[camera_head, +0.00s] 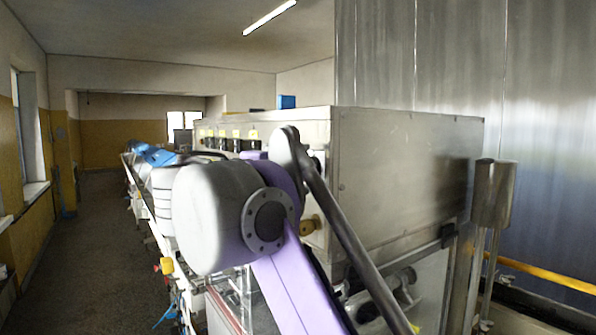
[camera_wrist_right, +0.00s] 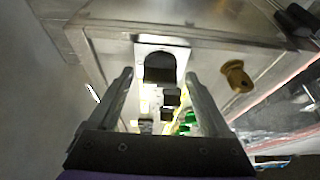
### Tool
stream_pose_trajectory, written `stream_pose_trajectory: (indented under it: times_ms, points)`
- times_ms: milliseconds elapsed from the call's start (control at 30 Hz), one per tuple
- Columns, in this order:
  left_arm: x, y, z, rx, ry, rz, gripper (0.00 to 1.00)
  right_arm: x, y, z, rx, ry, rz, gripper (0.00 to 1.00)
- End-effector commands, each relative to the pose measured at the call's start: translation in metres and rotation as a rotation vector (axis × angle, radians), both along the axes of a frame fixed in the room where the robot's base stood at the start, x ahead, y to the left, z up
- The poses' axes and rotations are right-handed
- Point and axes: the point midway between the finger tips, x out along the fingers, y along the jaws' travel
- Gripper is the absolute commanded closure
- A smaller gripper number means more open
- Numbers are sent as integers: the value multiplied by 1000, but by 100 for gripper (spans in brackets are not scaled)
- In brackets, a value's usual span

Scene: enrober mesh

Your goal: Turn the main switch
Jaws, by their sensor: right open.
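In the right wrist view, a dark, round-topped knob on a pale square plate, which looks like the main switch (camera_wrist_right: 160,68), sits on a metal cabinet (camera_wrist_right: 108,50). My right gripper (camera_wrist_right: 158,75) is open, with one finger to each side of the knob in the picture. Nothing is seen held, and I cannot tell whether the fingers touch the knob. In the head view, my right arm stands in front of the cabinet (camera_head: 400,175) and hides the right gripper. My left gripper is in neither view.
A brass knob (camera_wrist_right: 236,77) sticks out to the right of the switch; it also shows in the head view (camera_head: 310,225). A row of dark knobs with yellow labels (camera_head: 235,143) runs along the machine. A metal post (camera_head: 493,195) stands right. The left aisle floor (camera_head: 90,240) is clear.

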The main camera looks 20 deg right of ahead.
Motion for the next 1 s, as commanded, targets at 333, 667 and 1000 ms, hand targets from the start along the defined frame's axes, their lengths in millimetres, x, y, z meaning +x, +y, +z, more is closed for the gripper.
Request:
stream_pose_trajectory:
  times_ms: [333,667,1000]
  points:
    - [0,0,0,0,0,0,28,0,0,0,0,0,0,36]
    - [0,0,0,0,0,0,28,0,0,0,0,0,0,95]
    - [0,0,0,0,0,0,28,0,0,-1,13,-36,-1,100]
